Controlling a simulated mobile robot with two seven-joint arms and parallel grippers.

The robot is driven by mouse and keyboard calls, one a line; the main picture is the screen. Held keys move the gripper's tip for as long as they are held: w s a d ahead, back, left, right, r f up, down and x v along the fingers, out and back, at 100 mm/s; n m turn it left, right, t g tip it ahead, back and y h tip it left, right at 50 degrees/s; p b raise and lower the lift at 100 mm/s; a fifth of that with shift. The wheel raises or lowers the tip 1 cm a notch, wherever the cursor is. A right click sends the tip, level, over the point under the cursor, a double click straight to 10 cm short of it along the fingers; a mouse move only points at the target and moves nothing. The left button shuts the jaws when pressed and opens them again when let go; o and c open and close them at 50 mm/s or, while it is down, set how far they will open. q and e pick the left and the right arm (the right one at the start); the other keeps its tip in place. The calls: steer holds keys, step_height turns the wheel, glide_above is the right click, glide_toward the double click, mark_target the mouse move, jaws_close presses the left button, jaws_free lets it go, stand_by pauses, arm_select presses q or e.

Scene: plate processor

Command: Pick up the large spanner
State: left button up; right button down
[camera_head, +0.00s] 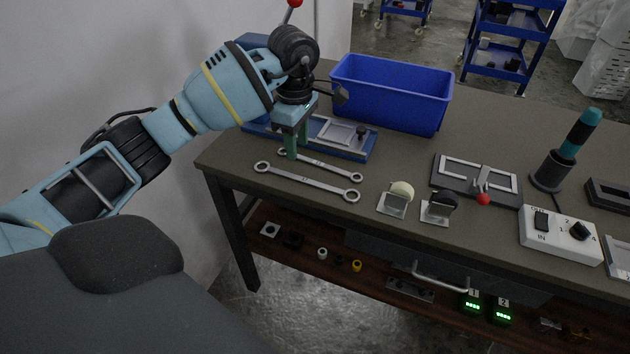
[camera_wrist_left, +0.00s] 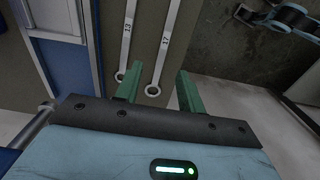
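The large spanner (camera_head: 305,180) lies flat near the front left edge of the table. The small spanner (camera_head: 320,165) lies just behind it, roughly parallel. My left gripper (camera_head: 291,150) points down close to the small spanner's left end. In the left wrist view its green fingers (camera_wrist_left: 158,82) are apart and empty. There the large spanner (camera_wrist_left: 165,45), marked 17, shows its ring end between the fingers. The small spanner (camera_wrist_left: 127,35), marked 13, is left of the left finger. I cannot tell the fingertips' exact height. My right gripper is not in view.
A blue bin (camera_head: 390,95) and a blue fixture (camera_head: 355,148) stand behind the spanners. Two small stands (camera_head: 395,200) (camera_head: 439,207) are to their right. Further right are a red-knobbed clamp fixture (camera_head: 475,178) and a white switch box (camera_head: 560,236).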

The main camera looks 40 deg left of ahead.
mark_target(298, 177)
arm_select(q)
steer(key=shift+s+f, duration=0.15)
steer(key=shift+f, duration=1.85)
steer(key=shift+s+f, duration=0.1)
steer(key=shift+f, duration=1.85)
jaws_close()
